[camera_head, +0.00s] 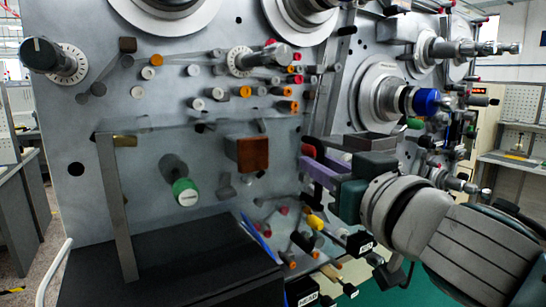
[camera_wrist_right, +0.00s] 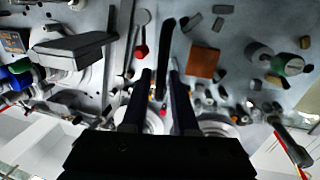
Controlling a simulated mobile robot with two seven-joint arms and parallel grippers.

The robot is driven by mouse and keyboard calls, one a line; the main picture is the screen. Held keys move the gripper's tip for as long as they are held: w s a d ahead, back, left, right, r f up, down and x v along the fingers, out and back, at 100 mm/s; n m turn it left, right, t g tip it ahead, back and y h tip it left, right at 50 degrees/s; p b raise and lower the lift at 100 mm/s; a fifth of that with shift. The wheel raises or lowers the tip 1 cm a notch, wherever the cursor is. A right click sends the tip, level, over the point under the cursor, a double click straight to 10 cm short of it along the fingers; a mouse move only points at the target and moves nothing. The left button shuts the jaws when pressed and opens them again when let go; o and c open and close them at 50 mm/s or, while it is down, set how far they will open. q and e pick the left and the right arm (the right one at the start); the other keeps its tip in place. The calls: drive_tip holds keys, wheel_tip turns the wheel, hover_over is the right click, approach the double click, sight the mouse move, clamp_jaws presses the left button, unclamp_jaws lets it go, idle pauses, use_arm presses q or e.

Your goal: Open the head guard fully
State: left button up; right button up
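What looks like the head guard (camera_head: 115,205) is a see-through pane with a grey upright strip along its left side. It stands in front of the machine face in the head view, above a dark box-like base. A brown block (camera_head: 247,154) and a green-capped cylinder (camera_head: 185,190) show behind or beside it. My right gripper (camera_head: 307,158) is near the pane's right side. In the right wrist view its two dark fingers (camera_wrist_right: 161,75) are apart, with nothing visibly held between them. I cannot tell whether they touch the guard. My left gripper is not in view.
The grey machine face (camera_head: 215,22) carries several knobs, pegs and rollers close around my right gripper. A blue-ended spindle (camera_head: 426,102) sits above my right arm. A dark base (camera_head: 165,275) fills the lower left. Workbenches stand at both sides.

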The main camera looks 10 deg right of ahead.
drive_tip(key=shift+w+a, duration=0.1)
drive_tip(key=shift+w, duration=0.25)
drive_tip(key=shift+c, duration=0.2)
clamp_jaws()
idle(1.0)
